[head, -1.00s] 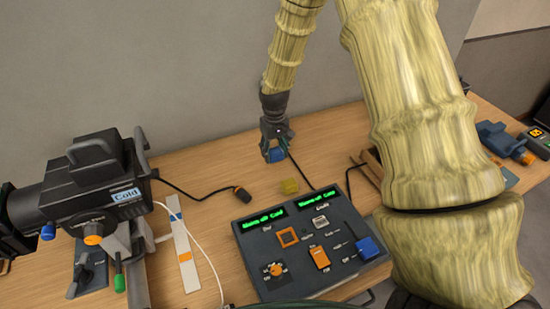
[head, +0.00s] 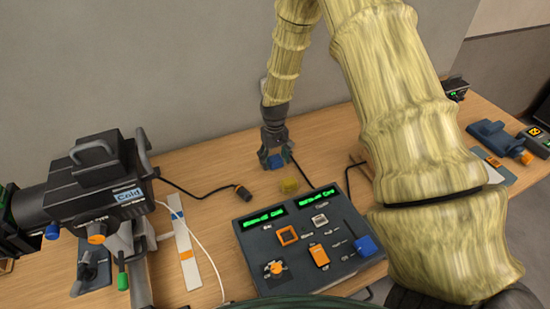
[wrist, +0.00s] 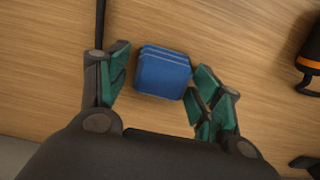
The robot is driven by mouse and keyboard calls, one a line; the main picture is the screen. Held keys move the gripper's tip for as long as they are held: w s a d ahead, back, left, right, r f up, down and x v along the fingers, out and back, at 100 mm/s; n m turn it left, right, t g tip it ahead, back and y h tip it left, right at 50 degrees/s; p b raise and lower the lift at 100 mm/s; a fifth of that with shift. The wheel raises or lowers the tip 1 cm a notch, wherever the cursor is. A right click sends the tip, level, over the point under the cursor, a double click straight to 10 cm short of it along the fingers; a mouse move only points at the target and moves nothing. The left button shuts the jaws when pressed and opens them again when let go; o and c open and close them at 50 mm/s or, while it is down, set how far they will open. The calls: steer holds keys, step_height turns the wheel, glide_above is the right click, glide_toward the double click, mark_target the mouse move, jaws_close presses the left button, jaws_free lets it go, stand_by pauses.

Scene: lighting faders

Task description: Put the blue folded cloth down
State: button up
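The blue folded cloth (head: 276,161) is a small blue pad beyond the control panel, and it appears to lie on the wooden table. In the wrist view the cloth (wrist: 163,73) sits between the green-padded fingers. My gripper (head: 275,158) is open around it. In the wrist view my gripper (wrist: 160,88) shows a clear gap between the left finger and the cloth. The right finger is very close to the cloth's right edge; I cannot tell if they touch.
The dark control panel (head: 251,238) with green displays stands nearer. A black cable runs close beside my gripper. A large black lamp (head: 102,178) stands at left. Bare table (head: 215,165) lies left of my gripper.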

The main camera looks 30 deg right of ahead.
mark_target(274, 157)
steer(key=shift+r, duration=0.25)
step_height(274, 157, up, 12)
steer(key=b, duration=0.4)
stand_by(0.5)
stand_by(0.5)
